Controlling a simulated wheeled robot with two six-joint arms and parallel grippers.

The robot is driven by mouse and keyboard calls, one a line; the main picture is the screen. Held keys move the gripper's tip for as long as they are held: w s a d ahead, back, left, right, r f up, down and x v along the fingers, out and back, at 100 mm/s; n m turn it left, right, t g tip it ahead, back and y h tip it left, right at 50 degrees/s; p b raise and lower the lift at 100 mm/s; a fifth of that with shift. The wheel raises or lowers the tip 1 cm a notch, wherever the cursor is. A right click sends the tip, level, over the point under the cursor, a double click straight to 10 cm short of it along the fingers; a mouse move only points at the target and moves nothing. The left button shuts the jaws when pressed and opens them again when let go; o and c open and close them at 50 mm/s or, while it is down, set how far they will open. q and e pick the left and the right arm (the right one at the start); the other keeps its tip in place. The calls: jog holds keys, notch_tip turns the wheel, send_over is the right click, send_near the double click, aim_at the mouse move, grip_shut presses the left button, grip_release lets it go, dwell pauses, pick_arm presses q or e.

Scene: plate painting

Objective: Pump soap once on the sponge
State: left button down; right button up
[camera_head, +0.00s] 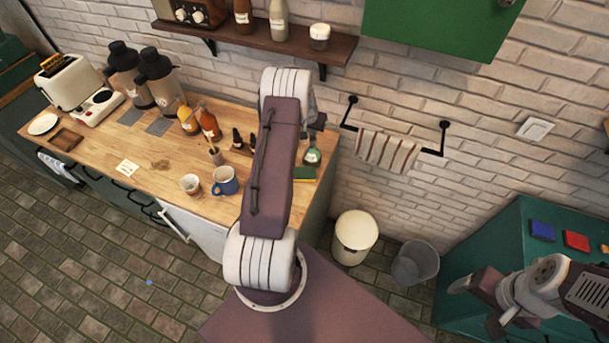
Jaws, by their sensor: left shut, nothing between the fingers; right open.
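The sponge (305,174), green with a yellow edge, lies on the counter just in front of the bottle. My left arm reaches over the counter. A small dark part of my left gripper (318,122) shows past the arm, above the bottle in the picture; it is shut and empty, and the rest is hidden. I cannot tell whether it touches the pump. My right gripper (477,306) is open and empty at the lower right, far from the counter.
Small dark bottles (238,139), a blue mug (225,180) and a cup (191,185) stand left of my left arm. A shelf (255,40) and a towel rail (395,137) are on the brick wall. Bins (355,237) stand right of the counter.

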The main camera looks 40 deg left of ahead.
aim_at(313, 138)
pick_arm(q)
jog(key=shift+f, duration=0.15)
dwell(0.4)
jog(key=shift+s+f+b, duration=0.1)
jog(key=shift+f+b, duration=1.25)
jog(key=shift+b, duration=0.15)
jog(key=shift+d, duration=0.1)
jog(key=shift+r, duration=0.2)
jog(key=shift+r+p, duration=0.8)
jog(key=shift+r, duration=0.35)
notch_tip(313, 138, up, 6)
jog(key=p, duration=0.3)
